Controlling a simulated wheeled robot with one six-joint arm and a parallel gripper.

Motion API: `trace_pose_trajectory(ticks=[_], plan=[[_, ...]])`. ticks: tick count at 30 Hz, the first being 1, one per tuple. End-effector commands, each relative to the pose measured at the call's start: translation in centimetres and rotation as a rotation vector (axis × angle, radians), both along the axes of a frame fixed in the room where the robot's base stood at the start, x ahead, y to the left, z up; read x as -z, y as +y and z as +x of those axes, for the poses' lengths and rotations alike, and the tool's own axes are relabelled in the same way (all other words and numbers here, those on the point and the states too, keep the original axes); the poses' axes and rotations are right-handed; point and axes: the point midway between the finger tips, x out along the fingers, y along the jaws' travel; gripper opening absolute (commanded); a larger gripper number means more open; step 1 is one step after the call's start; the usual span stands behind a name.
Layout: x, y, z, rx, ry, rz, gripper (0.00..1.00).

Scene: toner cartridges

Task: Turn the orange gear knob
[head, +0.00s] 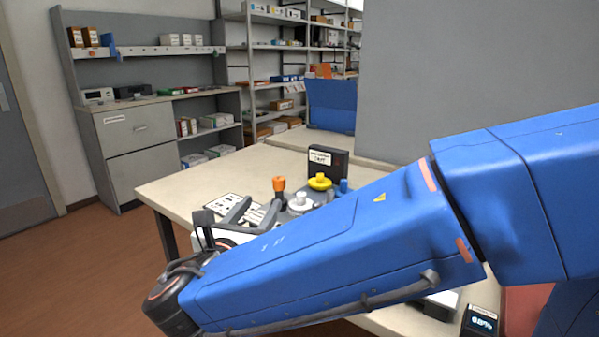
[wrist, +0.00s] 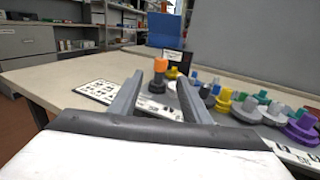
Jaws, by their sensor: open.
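The orange gear knob (head: 279,184) stands upright on the table (head: 170,186) in the head view. In the wrist view the orange knob (wrist: 160,64) has an orange top on a dark base. My gripper (head: 255,211) is open and empty, with its two grey fingers pointing toward the knob. In the wrist view the knob shows between the fingertips of my gripper (wrist: 161,79) and seems to stand a little beyond them. The exact gap is hard to tell. My forearm hides much of the table in the head view.
A yellow gear knob (head: 320,182) and a white one (head: 300,201) stand close to the right. Several coloured gears, including a purple one (wrist: 301,131), spread further right. A dark box (head: 328,161) stands behind. A printed sheet (wrist: 97,91) lies left; the table's left side is clear.

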Motion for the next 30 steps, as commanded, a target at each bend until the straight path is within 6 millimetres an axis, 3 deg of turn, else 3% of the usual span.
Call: trace_pose_trajectory(ticks=[4, 8, 30], plan=[[0.1, 0.7, -0.8, 0.004, 0.004, -0.006, 0.43], [0.1, 0.4, -0.2, 0.007, 0.004, -0.007, 0.43], [0.1, -2.5, 9.4, 0.008, 0.004, -0.006, 0.43]])
